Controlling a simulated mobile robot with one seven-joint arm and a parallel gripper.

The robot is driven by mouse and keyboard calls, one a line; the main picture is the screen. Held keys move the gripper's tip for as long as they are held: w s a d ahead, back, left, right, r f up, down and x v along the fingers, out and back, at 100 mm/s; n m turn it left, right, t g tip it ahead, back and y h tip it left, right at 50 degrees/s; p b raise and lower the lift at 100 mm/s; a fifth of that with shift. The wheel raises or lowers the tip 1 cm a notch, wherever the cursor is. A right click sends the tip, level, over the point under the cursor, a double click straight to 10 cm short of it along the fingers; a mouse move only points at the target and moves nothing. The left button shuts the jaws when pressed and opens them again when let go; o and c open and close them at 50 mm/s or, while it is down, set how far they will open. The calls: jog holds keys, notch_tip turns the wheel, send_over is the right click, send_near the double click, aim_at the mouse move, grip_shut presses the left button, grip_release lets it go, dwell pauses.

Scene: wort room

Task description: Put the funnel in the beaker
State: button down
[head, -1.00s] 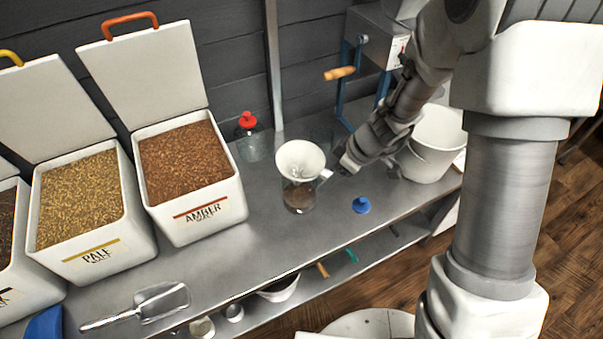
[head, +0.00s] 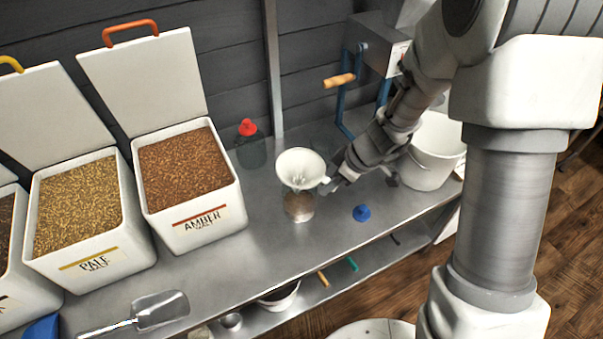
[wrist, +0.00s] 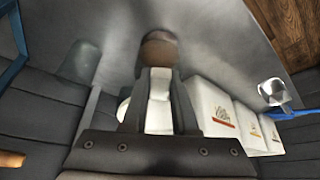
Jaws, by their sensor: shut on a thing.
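A white funnel (head: 300,168) with a side handle sits mouth up at the top of a clear glass beaker (head: 299,207) with brown contents. The beaker stands upright on the steel bench. My gripper (head: 329,186) is at the funnel's right side, shut on its handle. In the wrist view a white handle (wrist: 159,88) fills the space between my fingers, with the brown-filled beaker (wrist: 158,50) just beyond. The funnel's spout is hard to make out.
A small blue cone-shaped piece (head: 361,213) lies on the bench to the right. A red-capped bottle (head: 248,128) stands behind. The amber malt bin (head: 200,222) is at left, a white bucket (head: 433,170) at right. A scoop (head: 160,309) lies in front.

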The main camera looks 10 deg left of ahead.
jog(key=shift+r+p, duration=1.85)
jog(key=shift+r, duration=1.15)
jog(key=c, duration=1.4)
grip_release()
grip_shut()
